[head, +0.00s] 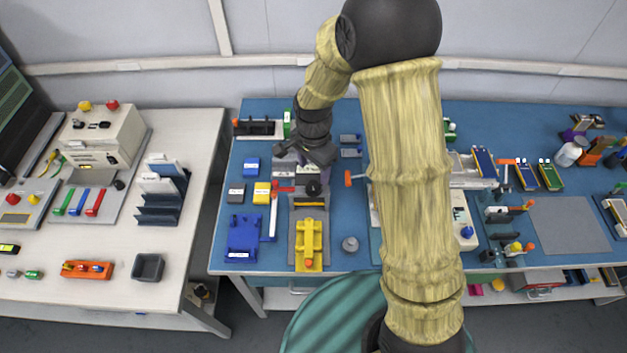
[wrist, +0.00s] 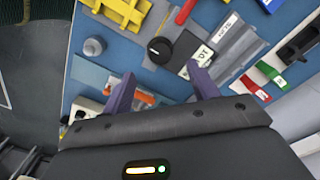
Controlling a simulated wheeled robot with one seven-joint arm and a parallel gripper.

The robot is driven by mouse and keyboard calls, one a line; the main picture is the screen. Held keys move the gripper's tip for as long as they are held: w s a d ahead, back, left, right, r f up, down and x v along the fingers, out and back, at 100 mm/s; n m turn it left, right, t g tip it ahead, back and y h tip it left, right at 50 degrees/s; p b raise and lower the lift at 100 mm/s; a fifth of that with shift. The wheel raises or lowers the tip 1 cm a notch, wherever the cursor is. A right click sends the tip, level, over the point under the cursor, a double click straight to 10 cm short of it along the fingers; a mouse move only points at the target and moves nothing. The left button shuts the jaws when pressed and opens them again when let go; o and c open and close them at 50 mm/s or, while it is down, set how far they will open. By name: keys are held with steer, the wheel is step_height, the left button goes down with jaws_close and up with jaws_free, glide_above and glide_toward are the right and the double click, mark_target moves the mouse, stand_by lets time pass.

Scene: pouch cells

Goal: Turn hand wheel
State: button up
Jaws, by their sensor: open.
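The hand wheel, a small black round knob with a pale mark, shows in the head view (head: 313,188) just in front of my gripper. It also shows in the wrist view (wrist: 159,50), beside a black block with a white label. My gripper (head: 304,172) is above the blue bench, close to the wheel. In the wrist view its two purple fingers (wrist: 160,76) are spread apart with nothing held between them. The wheel lies beyond the fingertips; the height gap cannot be told.
A yellow fixture (head: 309,240) on a grey plate stands in front of the wheel. A grey round knob (head: 350,244) is to its right, and blue and yellow boxes (head: 262,192) are to its left. An orange-handled tool (head: 352,179) lies right of my gripper.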

mark_target(314, 185)
step_height(314, 185, down, 7)
steer(key=shift+r+p, duration=0.1)
steer(key=shift+p, duration=0.25)
steer(key=c, duration=1)
